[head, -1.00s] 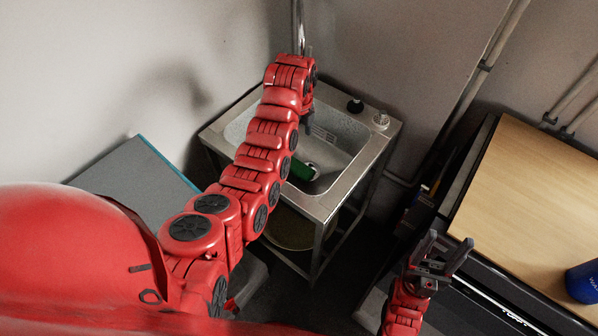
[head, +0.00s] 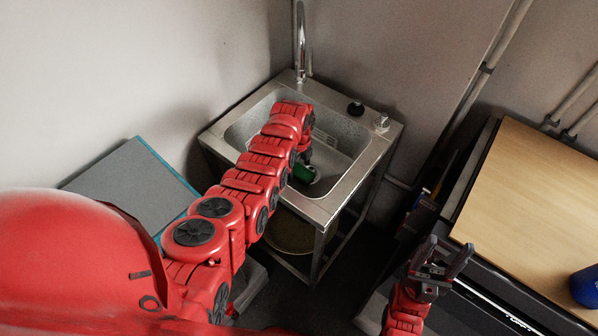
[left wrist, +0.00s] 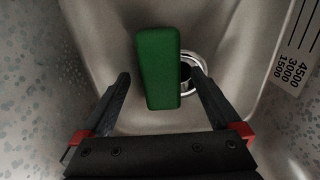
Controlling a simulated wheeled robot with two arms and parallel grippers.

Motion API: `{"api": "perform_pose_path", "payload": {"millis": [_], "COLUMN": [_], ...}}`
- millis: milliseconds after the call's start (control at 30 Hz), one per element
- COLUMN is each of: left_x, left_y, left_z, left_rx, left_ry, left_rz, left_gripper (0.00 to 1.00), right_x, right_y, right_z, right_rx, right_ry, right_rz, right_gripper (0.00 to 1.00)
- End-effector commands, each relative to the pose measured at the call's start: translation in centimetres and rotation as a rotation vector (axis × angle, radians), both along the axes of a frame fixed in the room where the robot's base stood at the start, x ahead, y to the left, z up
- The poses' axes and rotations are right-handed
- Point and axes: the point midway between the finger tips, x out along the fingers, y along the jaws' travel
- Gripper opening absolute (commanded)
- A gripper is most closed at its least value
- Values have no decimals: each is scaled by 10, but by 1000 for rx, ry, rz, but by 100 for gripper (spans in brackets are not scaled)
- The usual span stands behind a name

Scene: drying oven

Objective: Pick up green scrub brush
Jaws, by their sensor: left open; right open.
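The green scrub brush (left wrist: 158,68) lies in the bottom of the metal sink, partly over the drain. My right gripper (head: 444,257) is open and empty, beside the wooden-topped table.
The sink (head: 352,188) has raised walls around the brush, a tall faucet (head: 300,45) behind and small dark and clear items on its back right rim. The drain (left wrist: 187,72) lies under the brush. A wooden tabletop (head: 535,190) with a blue cup (head: 586,286) is at right.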

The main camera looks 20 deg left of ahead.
Motion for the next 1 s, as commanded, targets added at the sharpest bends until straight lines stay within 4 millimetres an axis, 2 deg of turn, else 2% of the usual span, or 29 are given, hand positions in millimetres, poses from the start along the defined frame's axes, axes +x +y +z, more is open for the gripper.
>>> {"api": "perform_pose_path", "payload": {"millis": [200,533,1000], "left_x": [1,1,1], "left_y": [0,0,0], "left_z": [-14,-16,-16], "left_rx": [0,0,0], "left_ry": [0,-4,-3], "left_rz": [0,0,0], "left_gripper": [98,96,11], "right_x": [0,0,0], "right_y": [0,0,0], "right_z": [-5,-5,-5], "right_rx": [0,0,0], "right_ry": [0,1,0], "right_rz": [0,0,0], "right_gripper": [59,59,59]}}
